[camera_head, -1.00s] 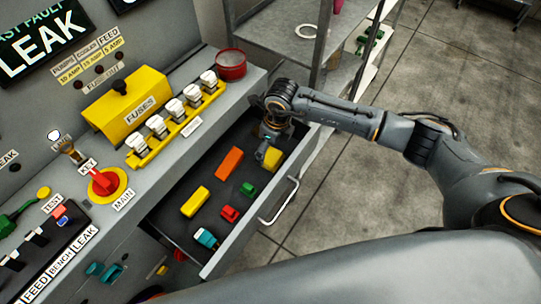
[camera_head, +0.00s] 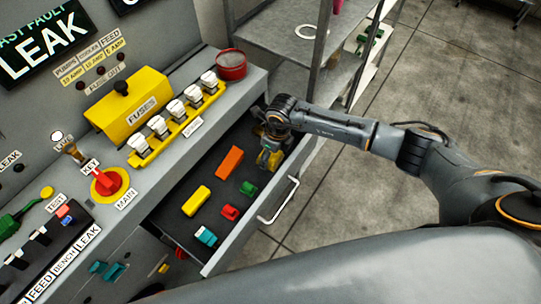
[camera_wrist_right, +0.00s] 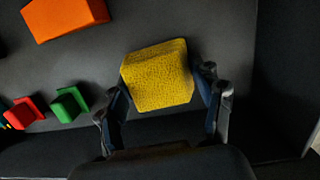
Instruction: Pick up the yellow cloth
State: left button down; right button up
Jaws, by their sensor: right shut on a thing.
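The yellow cloth (camera_wrist_right: 157,76) is a small, textured, folded block in the right wrist view, between the two fingers of my right gripper (camera_wrist_right: 165,98). In the head view the cloth (camera_head: 264,158) shows at the far right end of the open drawer, partly hidden under my right gripper (camera_head: 271,150). My right gripper points down into the drawer and is shut on the cloth. I cannot tell whether the cloth is lifted off the drawer floor. My left gripper is not in view.
The open drawer (camera_head: 172,218) also holds an orange block (camera_head: 230,161), a yellow block (camera_head: 196,201), a red piece (camera_head: 230,212), a green piece (camera_head: 248,188) and a teal piece (camera_head: 205,236). Its front wall and handle (camera_head: 280,205) stand close to my arm. A shelf (camera_head: 283,35) stands behind.

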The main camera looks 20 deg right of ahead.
notch_tip(320, 180, up, 10)
jog(key=shift+r+b, duration=0.1)
jog(key=shift+b, duration=0.55)
